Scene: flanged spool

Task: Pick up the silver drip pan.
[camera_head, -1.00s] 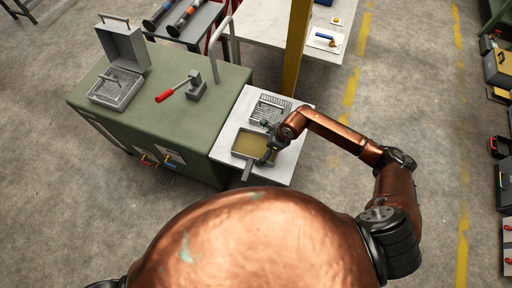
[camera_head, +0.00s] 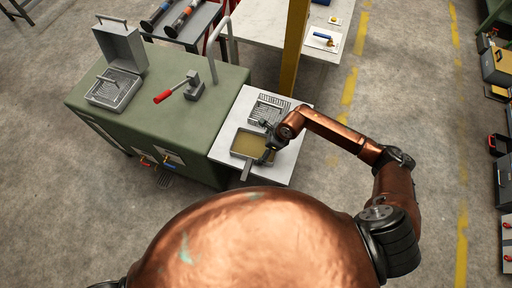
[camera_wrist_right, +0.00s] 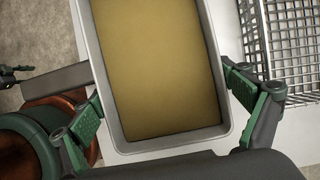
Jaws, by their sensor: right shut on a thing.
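The silver drip pan (camera_head: 236,151) is a shallow rectangular tray with a yellowish-brown inside. It is at the near part of the pale side top in the head view, with a grey bar (camera_head: 246,171) sticking out toward me. In the right wrist view the pan (camera_wrist_right: 119,143) fills the middle. My right gripper (camera_head: 267,155) is at the pan's right side. In the wrist view its green-padded fingers (camera_wrist_right: 164,104) lie on opposite long sides of the pan, shut on it. Whether the pan is clear of the surface cannot be told.
A wire basket (camera_head: 269,111) sits just beyond the pan and shows close by in the wrist view (camera_wrist_right: 290,45). The green cabinet (camera_head: 150,85) to the left bears a red-handled tool (camera_head: 180,91) and an open grey box (camera_head: 122,50). A yellow post (camera_head: 294,48) stands behind.

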